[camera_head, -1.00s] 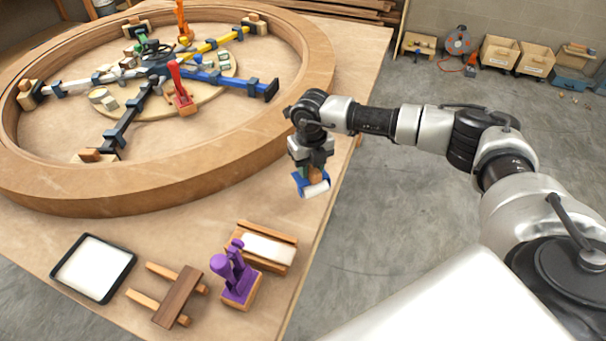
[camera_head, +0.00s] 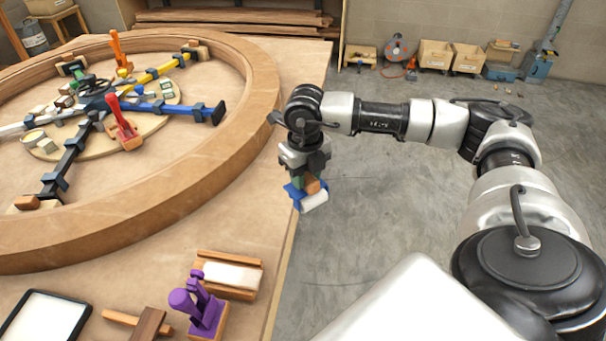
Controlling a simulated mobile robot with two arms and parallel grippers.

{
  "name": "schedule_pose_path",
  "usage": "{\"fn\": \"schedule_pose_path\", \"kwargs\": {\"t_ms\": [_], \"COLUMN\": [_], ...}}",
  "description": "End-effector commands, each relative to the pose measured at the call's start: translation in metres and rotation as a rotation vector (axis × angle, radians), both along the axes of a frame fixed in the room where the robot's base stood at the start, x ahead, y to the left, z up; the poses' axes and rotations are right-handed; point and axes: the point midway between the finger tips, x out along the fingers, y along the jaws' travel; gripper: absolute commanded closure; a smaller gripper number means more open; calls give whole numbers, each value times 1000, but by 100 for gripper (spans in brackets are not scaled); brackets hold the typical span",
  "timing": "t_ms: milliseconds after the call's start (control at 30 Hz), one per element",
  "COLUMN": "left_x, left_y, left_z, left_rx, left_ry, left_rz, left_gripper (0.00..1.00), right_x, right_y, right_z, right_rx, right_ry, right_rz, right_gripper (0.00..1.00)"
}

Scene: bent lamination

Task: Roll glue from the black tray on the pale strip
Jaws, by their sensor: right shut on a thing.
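My right gripper (camera_head: 306,172) is shut on a paint roller with a blue frame and a white roll (camera_head: 314,202). It holds the roller in the air near the table's right edge, with the roll hanging lowest. The black tray (camera_head: 88,313) lies at the bottom left with a white surface inside, partly cut off by the picture edge. A pale flat piece (camera_head: 232,275) lies between two wooden rails on the table; I cannot tell if it is the pale strip. My left gripper is not in view.
A purple clamp-like tool (camera_head: 205,310) stands just in front of the railed piece. A large wooden ring (camera_head: 235,150) with coloured clamp arms fills the table's left. Bare table (camera_head: 225,220) lies between ring and railed piece.

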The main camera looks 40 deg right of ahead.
Motion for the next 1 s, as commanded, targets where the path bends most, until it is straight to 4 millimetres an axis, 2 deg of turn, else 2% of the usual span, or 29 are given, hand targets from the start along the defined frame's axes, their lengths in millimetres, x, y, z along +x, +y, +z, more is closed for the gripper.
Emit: {"fn": "schedule_pose_path", "kwargs": {"t_ms": [33,100,400,533,667,1000], "left_x": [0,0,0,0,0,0], "left_y": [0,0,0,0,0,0], "left_z": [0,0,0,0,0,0], "left_rx": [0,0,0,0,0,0], "left_ry": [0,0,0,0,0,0], "left_rz": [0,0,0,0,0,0], "left_gripper": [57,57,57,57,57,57], "right_x": [0,0,0,-2,-7,-27], "right_y": [0,0,1,7,21,63], "right_z": [0,0,0,-1,-4,-11], "right_rx": [0,0,0,-1,-1,2], "right_ry": [-1,-1,0,2,7,21], "right_rz": [0,0,12,121,372,1242], "right_gripper": [81,87,87,87,87,87]}}
